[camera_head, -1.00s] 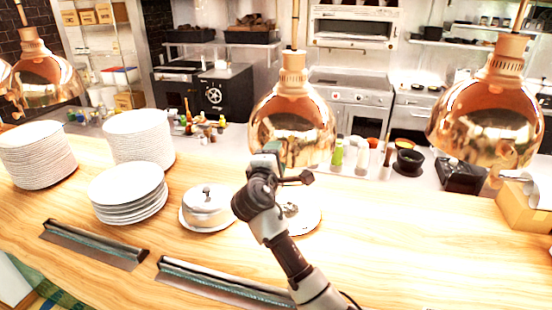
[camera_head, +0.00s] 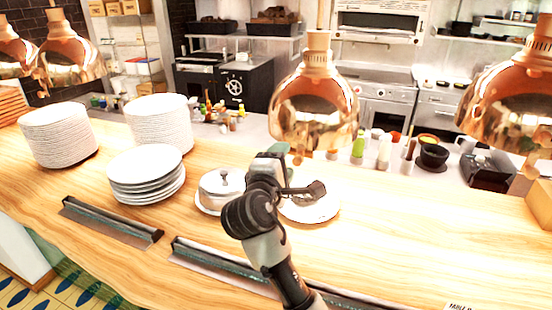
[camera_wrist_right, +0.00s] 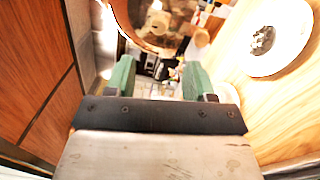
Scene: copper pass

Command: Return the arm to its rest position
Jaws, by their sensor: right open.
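My right arm reaches up from the bottom of the head view, over the wooden counter (camera_head: 420,240). Its gripper (camera_head: 280,152) is small there and partly hidden by the wrist. In the right wrist view the two green fingers (camera_wrist_right: 158,80) stand apart with nothing held between them. In the head view the wrist is in front of a white plate (camera_head: 318,212) and beside a domed dish (camera_head: 222,183). My left gripper is not in view.
Plate stacks (camera_head: 147,172) stand on the left of the counter. A copper lamp (camera_head: 313,108) hangs behind the gripper, and another (camera_head: 510,110) hangs at right. Dark metal strips (camera_head: 112,220) lie along the front edge. The right counter front is mostly clear.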

